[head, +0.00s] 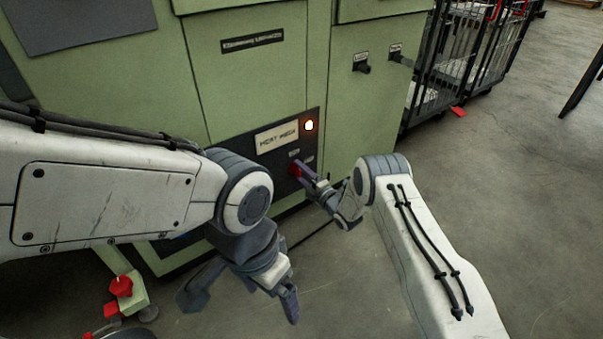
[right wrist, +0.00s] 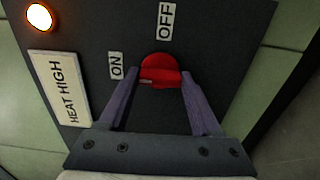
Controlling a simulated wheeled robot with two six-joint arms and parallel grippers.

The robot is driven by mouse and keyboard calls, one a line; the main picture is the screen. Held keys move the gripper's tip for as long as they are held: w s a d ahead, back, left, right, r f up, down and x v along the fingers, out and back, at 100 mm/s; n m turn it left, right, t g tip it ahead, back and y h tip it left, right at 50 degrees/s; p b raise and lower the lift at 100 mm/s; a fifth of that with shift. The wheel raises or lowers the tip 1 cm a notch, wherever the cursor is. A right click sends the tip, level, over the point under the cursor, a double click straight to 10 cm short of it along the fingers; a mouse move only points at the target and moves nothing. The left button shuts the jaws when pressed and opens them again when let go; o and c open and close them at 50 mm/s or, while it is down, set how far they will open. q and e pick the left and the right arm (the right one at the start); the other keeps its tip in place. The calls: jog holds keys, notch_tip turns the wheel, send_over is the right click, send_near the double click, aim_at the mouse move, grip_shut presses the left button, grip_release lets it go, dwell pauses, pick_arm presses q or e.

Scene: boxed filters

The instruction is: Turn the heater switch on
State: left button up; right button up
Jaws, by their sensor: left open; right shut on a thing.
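The heater switch is a red rotary knob (right wrist: 160,70) on a dark panel (right wrist: 215,40). It also shows in the head view (head: 295,170). ON and OFF labels stand beside it, and its raised grip lies between my right fingers. My right gripper (right wrist: 160,85) is shut on the knob; in the head view its fingers (head: 304,173) reach the panel. An orange-white lamp (right wrist: 39,16) glows above the HEAT HIGH plate (right wrist: 60,87). My left gripper (head: 241,298) is open and empty, low in front of the green machine, away from the panel.
The green machine (head: 250,75) fills the back, with two dark knobs (head: 362,67) on its right side. Wire cage carts (head: 465,60) stand at the right. A green foot with a red knob (head: 121,286) stands at lower left. The right floor is open.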

jog(key=shift+w+d, duration=0.1)
jog(key=shift+d, duration=0.05)
jog(key=o, duration=1.4)
jog(key=p+v, duration=0.5)
jog(key=v, duration=0.5)
jog(key=shift+s+p, duration=0.25)
jog(key=shift+p, duration=0.15)
